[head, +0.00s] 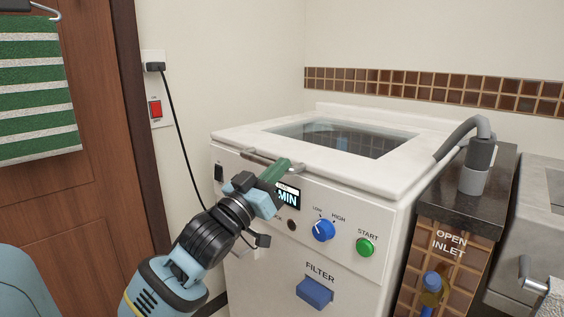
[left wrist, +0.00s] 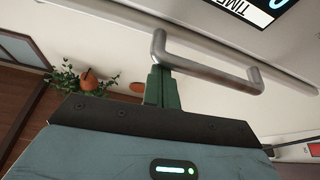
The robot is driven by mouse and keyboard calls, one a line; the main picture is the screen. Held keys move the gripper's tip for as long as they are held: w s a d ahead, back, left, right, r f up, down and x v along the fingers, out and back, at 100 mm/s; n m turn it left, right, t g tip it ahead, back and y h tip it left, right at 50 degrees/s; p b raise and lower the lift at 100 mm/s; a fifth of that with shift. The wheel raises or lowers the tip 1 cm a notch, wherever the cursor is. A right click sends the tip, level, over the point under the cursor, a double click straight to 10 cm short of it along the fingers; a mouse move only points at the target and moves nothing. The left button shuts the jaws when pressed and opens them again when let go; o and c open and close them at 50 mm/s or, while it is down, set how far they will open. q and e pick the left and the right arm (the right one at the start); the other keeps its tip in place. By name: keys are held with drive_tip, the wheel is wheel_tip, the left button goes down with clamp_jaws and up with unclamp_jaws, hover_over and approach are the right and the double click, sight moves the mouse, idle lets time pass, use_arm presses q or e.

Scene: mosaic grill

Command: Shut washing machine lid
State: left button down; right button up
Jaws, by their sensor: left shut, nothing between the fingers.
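The white washing machine (head: 375,285) stands in the middle of the head view. Its white lid (head: 270,141), with a dark glass window (head: 345,139), lies flat or nearly flat on top; I cannot tell if a small gap remains. A metal bar handle (head: 258,158) sits at the lid's front edge, and it also shows in the left wrist view (left wrist: 210,74). My left gripper (head: 284,170) is shut and empty, its green fingertips (left wrist: 161,88) close to one end of the handle. I cannot tell if they touch it. My right gripper is not in view.
A blue knob (head: 323,230), a green start button (head: 365,246) and a blue filter handle (head: 314,292) are on the front panel. A grey hose (head: 460,135) rises at the right beside a dark counter (head: 500,185). A black cord (head: 175,125) hangs on the left wall.

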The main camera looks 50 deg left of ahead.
use_arm(q)
drive_tip(key=shift+d+f+b, duration=0.1)
drive_tip(key=shift+f+b, duration=0.25)
drive_tip(key=shift+f, duration=0.8)
wheel_tip(320, 180, up, 6)
drive_tip(key=s+p, duration=0.1)
drive_tip(key=p, duration=0.4)
drive_tip(key=f+v, duration=0.1)
drive_tip(key=v, duration=0.9)
drive_tip(key=shift+a, duration=0.25)
